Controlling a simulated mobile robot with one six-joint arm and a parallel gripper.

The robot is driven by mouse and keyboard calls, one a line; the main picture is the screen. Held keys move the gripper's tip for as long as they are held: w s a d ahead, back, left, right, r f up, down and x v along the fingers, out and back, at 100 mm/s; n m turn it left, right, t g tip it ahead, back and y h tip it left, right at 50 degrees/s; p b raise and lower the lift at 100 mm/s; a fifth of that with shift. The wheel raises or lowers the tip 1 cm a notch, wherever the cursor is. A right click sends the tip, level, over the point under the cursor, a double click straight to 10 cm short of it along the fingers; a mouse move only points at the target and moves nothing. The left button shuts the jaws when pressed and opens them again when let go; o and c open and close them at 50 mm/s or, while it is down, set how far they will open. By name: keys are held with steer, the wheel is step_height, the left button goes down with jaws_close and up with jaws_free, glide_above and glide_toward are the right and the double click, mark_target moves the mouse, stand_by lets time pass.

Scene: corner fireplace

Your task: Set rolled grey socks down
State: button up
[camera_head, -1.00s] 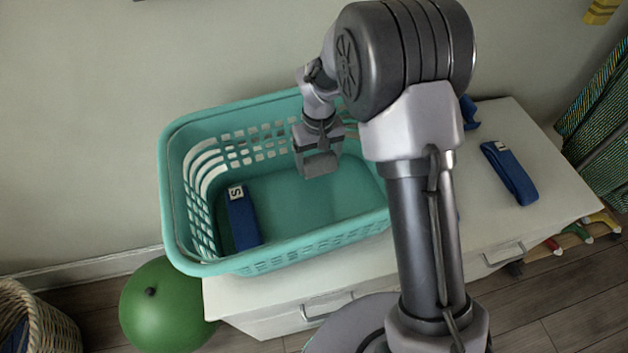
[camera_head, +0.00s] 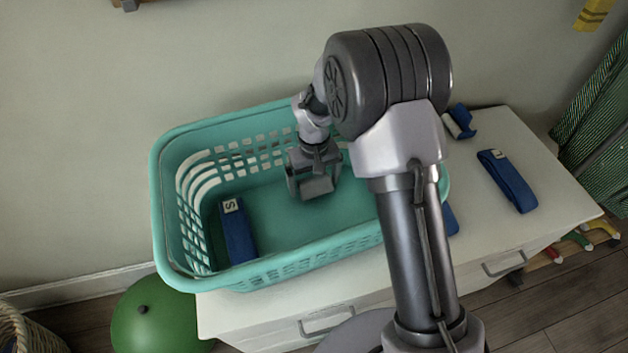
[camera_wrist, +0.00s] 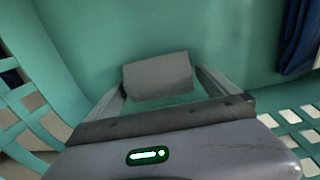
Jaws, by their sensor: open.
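The rolled grey socks (camera_head: 317,188) look like a small grey block inside the teal basket (camera_head: 172,262). They also show in the wrist view (camera_wrist: 158,74), against the basket's teal floor, and appear to rest on it. My gripper (camera_head: 314,184) reaches down into the basket. Its fingers are open, one on each side of the socks, and a gap shows at both sides in the wrist view (camera_wrist: 161,80). The underside of the socks is hidden.
Another blue belt (camera_head: 507,181) and a blue item (camera_head: 460,122) lie on the white cabinet (camera_head: 560,200) to the right. A green ball (camera_head: 158,318) is on the floor below left.

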step_height(320, 180, up, 13)
steer(key=p, duration=0.4)
step_height(320, 180, up, 10)
steer(key=m+t, duration=0.2)
glide_above(315, 178)
steer(key=s+d, duration=0.3)
steer(key=s, duration=0.2)
steer(key=s+d+r+m+t+y, duration=0.1)
steer(key=s+r+m+t, duration=0.1)
steer(key=s, duration=0.8)
steer(key=s+d+r+m+t+y, duration=0.1)
steer(key=s+d+r+m, duration=0.1)
steer(key=s+r, duration=0.4)
steer(key=s+m, duration=0.1)
steer(key=s, duration=0.3)
steer(key=shift+d+m+t, duration=0.2)
steer(key=shift+m+t, duration=0.2)
